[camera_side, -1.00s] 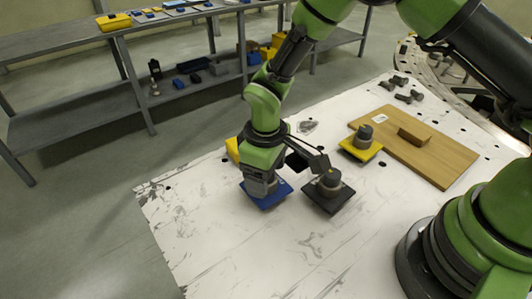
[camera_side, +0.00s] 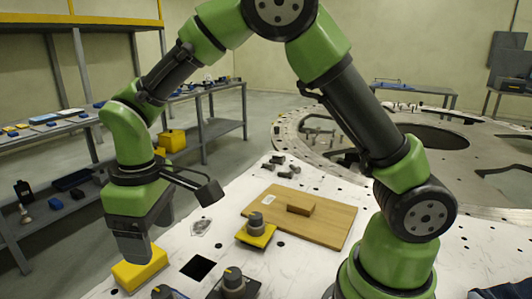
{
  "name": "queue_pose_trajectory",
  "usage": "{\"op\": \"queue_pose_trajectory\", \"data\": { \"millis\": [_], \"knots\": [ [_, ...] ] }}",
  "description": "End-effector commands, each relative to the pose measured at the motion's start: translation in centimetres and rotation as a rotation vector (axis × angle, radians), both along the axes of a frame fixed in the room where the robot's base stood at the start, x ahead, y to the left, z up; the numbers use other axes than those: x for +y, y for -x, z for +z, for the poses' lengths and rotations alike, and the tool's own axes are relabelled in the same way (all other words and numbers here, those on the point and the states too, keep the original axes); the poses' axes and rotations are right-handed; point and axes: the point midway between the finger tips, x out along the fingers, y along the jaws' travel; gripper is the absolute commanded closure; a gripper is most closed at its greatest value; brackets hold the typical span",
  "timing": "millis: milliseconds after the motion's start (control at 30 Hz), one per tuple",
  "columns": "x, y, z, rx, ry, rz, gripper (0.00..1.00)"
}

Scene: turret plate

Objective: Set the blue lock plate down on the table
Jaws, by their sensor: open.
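The blue lock plate is mostly cut off by the bottom edge of the side view; only a dark round knob (camera_side: 163,292), apparently its own, shows there. My gripper (camera_side: 137,258) is open and points down, up and left of that knob, apart from it. Its fingers overlap a yellow block (camera_side: 142,272) in the picture; I cannot tell whether they touch it. A dark plate with a knob (camera_side: 233,283) lies to the right of the blue plate's knob. The white table (camera_side: 205,228) carries these things.
A flat black square (camera_side: 198,267) lies on the table. Small dark parts (camera_side: 287,170) lie behind. Shelving (camera_side: 60,130) stands at the back left.

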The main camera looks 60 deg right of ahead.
Motion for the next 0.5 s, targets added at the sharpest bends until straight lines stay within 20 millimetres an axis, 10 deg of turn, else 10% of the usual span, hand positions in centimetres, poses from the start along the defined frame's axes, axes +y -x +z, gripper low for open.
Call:
{"op": "queue_pose_trajectory", "data": {
  "millis": [300, 500],
  "knots": [
    [-6.1, 6.3, 10.6, -0.218, -0.178, -0.348, 0.29],
    [-8.8, 12.2, 13.4, -0.360, -0.299, -0.563, 0.29]
  ]
}}
